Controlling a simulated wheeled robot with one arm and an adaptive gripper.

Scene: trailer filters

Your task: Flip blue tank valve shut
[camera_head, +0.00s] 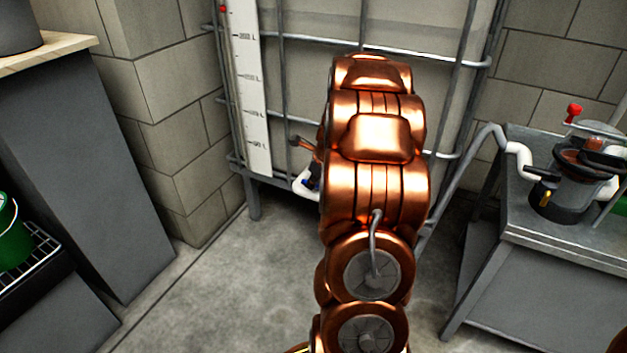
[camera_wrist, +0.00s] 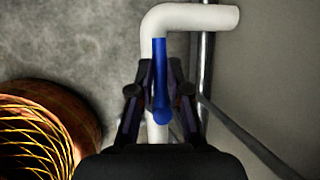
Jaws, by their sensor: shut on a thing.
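The blue valve handle (camera_wrist: 160,85) shows in the wrist view, long and narrow, lying along the white pipe (camera_wrist: 190,17) below its elbow. My gripper (camera_wrist: 160,92) has a finger on each side of the blue handle and is shut on it. In the head view my copper arm reaches to the base of the caged tank (camera_head: 290,80) and hides most of the valve.
A grey metal table (camera_head: 560,235) with a pump-like device (camera_head: 575,180) stands at the right. A dark cabinet (camera_head: 85,160) and a green bucket (camera_head: 12,235) are at the left. The concrete floor (camera_head: 230,285) between is clear. Metal cage bars surround the tank.

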